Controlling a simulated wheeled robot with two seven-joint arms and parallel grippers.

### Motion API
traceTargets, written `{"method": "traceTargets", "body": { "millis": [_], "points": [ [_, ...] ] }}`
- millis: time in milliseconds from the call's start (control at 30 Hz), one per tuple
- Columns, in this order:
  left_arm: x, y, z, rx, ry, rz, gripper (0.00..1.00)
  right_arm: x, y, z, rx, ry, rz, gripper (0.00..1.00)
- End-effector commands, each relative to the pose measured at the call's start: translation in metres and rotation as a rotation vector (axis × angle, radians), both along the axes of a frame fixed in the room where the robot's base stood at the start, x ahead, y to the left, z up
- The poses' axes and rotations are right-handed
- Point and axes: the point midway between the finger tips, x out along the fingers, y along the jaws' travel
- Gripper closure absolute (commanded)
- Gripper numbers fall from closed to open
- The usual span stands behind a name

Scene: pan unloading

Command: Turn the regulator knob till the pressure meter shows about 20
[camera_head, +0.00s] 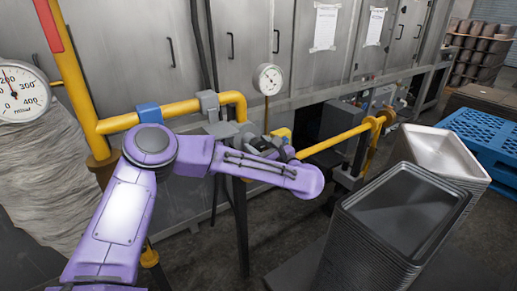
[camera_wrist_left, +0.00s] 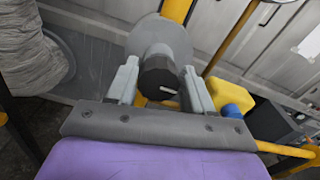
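The regulator's black knob (camera_wrist_left: 158,78) with a white mark faces the left wrist camera in front of a grey round body (camera_wrist_left: 160,38). My left gripper (camera_wrist_left: 160,68) has one finger on each side of the knob, apparently with a small gap at the right finger. In the head view my left arm mostly hides the gripper and the knob beside the yellow pipe. A small round white pressure meter (camera_head: 268,79) stands above the pipe on a thin stem; its reading is too small to make out. My right gripper is out of view.
A large mmHg dial (camera_head: 20,92) is cut off at the left edge. Yellow pipes (camera_head: 185,109) run beside my left arm. Stacked dark trays (camera_head: 410,205) and a blue pallet (camera_head: 486,132) stand at right. Grey cabinets (camera_head: 135,50) line the back.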

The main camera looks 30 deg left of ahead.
Motion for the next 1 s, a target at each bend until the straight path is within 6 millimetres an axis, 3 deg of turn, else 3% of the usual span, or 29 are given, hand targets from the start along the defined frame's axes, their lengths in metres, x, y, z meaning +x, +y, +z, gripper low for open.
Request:
{"method": "traceTargets", "body": {
  "millis": [367, 800, 1000],
  "points": [
    [-0.001, -0.003, 0.0, 0.001, 0.001, -0.001, 0.31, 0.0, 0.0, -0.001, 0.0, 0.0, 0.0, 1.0],
    [-0.035, -0.086, -0.001, 0.003, -0.001, -0.003, 0.31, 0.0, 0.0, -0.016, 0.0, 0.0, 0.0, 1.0],
    [-0.04, -0.098, 0.0, 0.001, 0.0, 0.001, 0.31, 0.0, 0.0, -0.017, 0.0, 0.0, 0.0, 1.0]
  ]
}}
